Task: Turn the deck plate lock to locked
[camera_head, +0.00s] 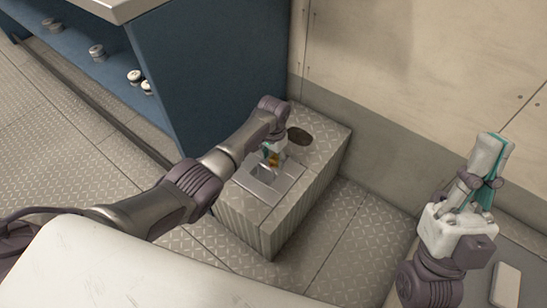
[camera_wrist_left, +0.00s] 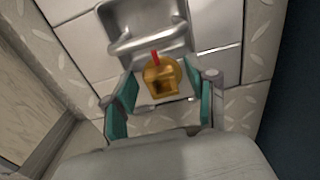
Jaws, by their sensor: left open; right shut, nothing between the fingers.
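The deck plate (camera_head: 268,182) is a bare metal panel set in the top of a ribbed, tread-patterned box. Its lock (camera_wrist_left: 162,78) is a brass knob with a red mark, beside a recessed metal handle (camera_wrist_left: 148,40). In the head view the lock (camera_head: 273,160) is small and partly covered by my left gripper. My left gripper (camera_wrist_left: 160,102) is open, its teal-padded fingers on either side of the lock. I cannot tell whether they touch it. My right gripper (camera_head: 486,178) is shut and empty, raised at the right, away from the box.
A pale block (camera_head: 506,285) lies at lower right. Tread floor (camera_head: 355,245) is clear in front.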

